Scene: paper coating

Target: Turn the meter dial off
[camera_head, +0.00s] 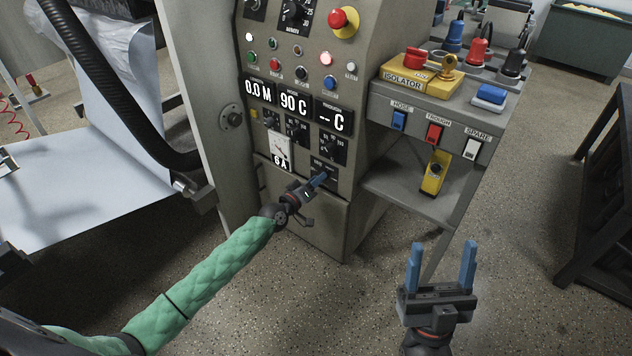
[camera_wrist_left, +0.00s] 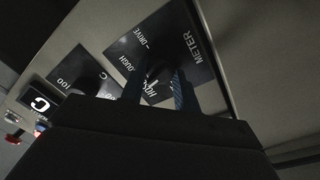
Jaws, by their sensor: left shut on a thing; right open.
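The meter dial sits on a small black plate (camera_head: 331,170) low on the front of the grey control cabinet. My left gripper (camera_head: 318,180) is at this plate, and its jaws are shut on the dial. In the left wrist view the plate (camera_wrist_left: 200,55) carries the words METER and DRIVE, with other words partly covered. The dial's light pointer (camera_wrist_left: 152,78) shows between the two fingers; most of the knob is hidden. My right gripper (camera_head: 441,270) is open and empty, with blue fingers upright, over the floor to the right, away from the cabinet.
A shelf with a yellow isolator box (camera_head: 410,82) and coloured switches juts out at right. The speckled floor (camera_head: 540,200) is clear there.

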